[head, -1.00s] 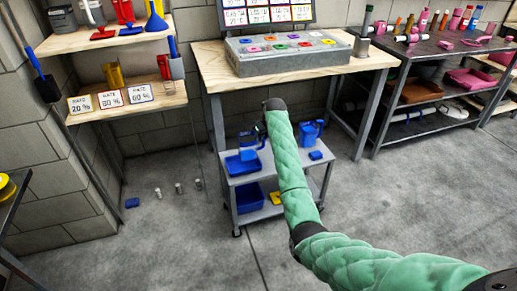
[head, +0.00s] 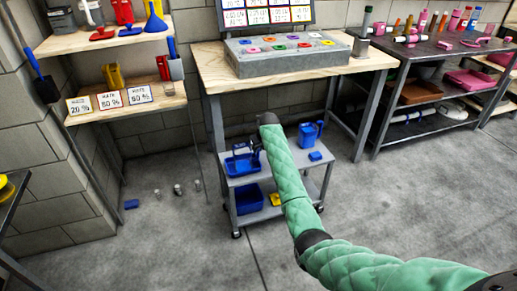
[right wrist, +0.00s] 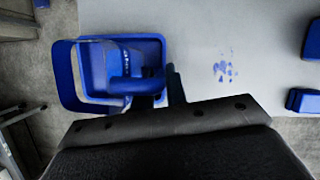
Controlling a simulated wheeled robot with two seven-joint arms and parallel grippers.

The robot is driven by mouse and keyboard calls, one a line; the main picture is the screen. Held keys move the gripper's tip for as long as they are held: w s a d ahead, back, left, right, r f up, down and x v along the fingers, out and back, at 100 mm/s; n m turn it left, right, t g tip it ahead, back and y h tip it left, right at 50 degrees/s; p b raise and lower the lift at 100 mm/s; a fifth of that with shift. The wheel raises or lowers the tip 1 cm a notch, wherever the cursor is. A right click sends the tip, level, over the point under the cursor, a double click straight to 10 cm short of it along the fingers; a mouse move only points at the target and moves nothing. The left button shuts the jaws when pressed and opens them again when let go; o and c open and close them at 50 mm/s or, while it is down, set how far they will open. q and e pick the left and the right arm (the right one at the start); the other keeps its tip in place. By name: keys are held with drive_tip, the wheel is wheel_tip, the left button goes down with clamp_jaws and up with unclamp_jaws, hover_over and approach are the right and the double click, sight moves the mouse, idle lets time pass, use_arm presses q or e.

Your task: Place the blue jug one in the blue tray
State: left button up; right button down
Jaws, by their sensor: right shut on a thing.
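The blue jug one (head: 241,151) is held by its handle in my right gripper (head: 257,145), which is shut on it. The jug overlaps the blue tray (head: 242,171) on the left of the cart's top shelf. In the right wrist view, the jug (right wrist: 64,82) and tray (right wrist: 159,50) overlap, and my right gripper (right wrist: 160,88) closes at the handle. The jug looks low and roughly upright over or in the tray; I cannot tell if it touches the bottom. My left gripper is not in view.
The grey cart (head: 275,171) also bears a second blue jug (head: 311,133) and a small blue block (head: 315,156) at right. A blue bin (head: 250,199) is on its lower shelf. A workbench (head: 214,75) stands behind. The shelf between tray and second jug is mostly clear.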

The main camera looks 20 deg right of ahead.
drive_tip(key=c, duration=1.4)
unclamp_jaws()
drive_tip(key=shift+c, duration=0.2)
drive_tip(key=v, duration=1.2)
drive_tip(key=shift+p, duration=0.45)
drive_tip(key=s+a+f+n+t, duration=0.1)
drive_tip(key=s+a+f+n, duration=0.2)
drive_tip(key=s+f+n, duration=0.45)
drive_tip(key=s+a+f+n, duration=0.35)
drive_tip(key=s+f, duration=0.45)
drive_tip(key=f, duration=0.4)
drive_tip(key=s+a+f+n+t, duration=0.1)
drive_tip(key=s+a+f+n, duration=0.1)
drive_tip(key=s+f+n, duration=0.6)
drive_tip(key=s+a+f+n+y, duration=0.1)
drive_tip(key=s+a+f+n, duration=0.2)
drive_tip(key=s, duration=0.8)
drive_tip(key=s+a+f+n+y, duration=0.1)
drive_tip(key=s+a+f+n, duration=0.3)
drive_tip(key=s, duration=0.8)
drive_tip(key=s+a+f+n, duration=0.3)
drive_tip(key=s+a+n, duration=0.4)
drive_tip(key=s, duration=0.5)
drive_tip(key=shift+a+f+n+t+y, duration=0.35)
drive_tip(key=shift+n+t+y, duration=0.05)
drive_tip(key=shift+n, duration=0.7)
